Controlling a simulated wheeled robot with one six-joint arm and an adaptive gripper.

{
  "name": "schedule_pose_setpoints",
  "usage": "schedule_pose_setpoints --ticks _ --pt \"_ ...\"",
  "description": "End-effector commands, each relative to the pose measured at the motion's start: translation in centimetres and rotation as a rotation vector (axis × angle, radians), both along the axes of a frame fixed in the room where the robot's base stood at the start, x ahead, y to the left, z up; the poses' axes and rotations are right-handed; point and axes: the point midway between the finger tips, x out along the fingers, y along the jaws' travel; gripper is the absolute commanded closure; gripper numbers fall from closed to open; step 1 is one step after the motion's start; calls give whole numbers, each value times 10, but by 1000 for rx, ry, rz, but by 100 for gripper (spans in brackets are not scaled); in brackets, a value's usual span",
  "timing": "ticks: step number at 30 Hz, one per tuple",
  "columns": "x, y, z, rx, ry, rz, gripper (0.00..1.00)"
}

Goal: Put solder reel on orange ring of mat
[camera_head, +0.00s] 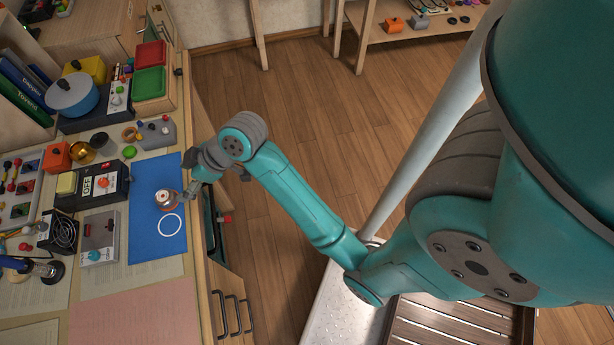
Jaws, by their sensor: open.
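A blue mat (150,245) lies along the front edge of the workbench. A small pale, round reel (164,197), which looks like the solder reel, is at the mat's upper middle, with a brownish centre. A white ring (170,225) is marked on the mat just below it.
A black box marked OFF (101,185), a grey box with a teal knob (98,240) and a black fan (60,232) stand left of the mat. Green and red bins (148,83) stand farther back. The mat's lower part is clear.

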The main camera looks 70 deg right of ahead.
Motion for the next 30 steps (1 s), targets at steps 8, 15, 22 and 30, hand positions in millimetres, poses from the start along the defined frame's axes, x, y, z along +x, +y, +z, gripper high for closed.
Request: schedule_pose_setpoints --ticks 8,15,22,30 --pt "-47 18 -51 46 -28 -169 22" --pt "-108 26 -80 64 -89 -327 22" --pt "-176 29 -86 63 -166 -434 22" --pt "-256 30 -62 60 -282 -491 22"
